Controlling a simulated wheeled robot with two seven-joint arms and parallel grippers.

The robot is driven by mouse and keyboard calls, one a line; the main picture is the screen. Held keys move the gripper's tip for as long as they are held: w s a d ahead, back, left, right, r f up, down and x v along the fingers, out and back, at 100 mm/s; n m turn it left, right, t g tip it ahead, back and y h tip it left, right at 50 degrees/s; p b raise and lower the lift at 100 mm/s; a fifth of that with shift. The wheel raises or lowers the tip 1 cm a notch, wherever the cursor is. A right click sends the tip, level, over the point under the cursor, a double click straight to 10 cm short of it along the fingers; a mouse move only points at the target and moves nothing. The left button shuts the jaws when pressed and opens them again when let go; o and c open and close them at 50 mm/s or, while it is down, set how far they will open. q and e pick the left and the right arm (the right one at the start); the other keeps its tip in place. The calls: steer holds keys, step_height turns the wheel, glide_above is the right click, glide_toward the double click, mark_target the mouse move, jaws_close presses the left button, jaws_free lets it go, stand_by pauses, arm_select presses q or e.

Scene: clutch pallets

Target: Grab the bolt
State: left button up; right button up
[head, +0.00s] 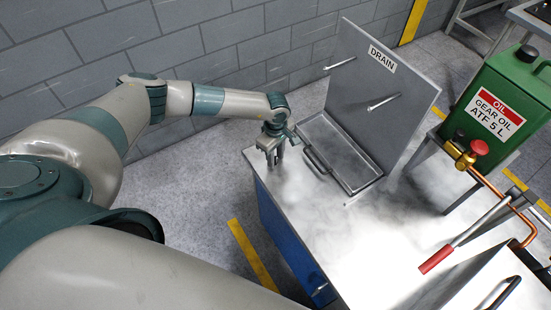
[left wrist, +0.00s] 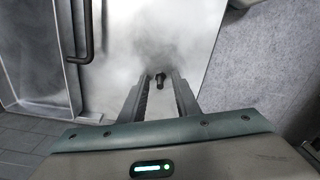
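The bolt (left wrist: 160,79) is small and dark, and shows in the left wrist view on the pale metal bench top (left wrist: 205,55). My left gripper (left wrist: 160,86) is open, with one finger on each side of the bolt and a visible gap to each. The bolt appears between or just beyond the fingertips; I cannot tell its exact depth. In the head view my left gripper (head: 271,157) points down at the bench's left end, and I cannot make out the bolt there. My right gripper is not in view.
A shallow metal tray (head: 316,160) with a handle lies beside the gripper, before an upright DRAIN panel (head: 404,85) with two pegs. A green oil can (head: 510,90), a brass valve (head: 462,154) and a red-handled lever (head: 437,259) are to the right.

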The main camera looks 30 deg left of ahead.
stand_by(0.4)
arm_select(q)
jaws_close()
steer(key=shift+r+b, duration=0.4)
step_height(320, 180, up, 3)
steer(key=shift+d+r+b, duration=0.1)
steer(key=shift+b, duration=0.95)
steer(key=s+d+r+b, duration=0.3)
steer(key=d+r, duration=0.4)
steer(key=d, duration=0.4)
steer(key=shift+s+b, duration=0.15)
steer(key=shift+b, duration=0.7)
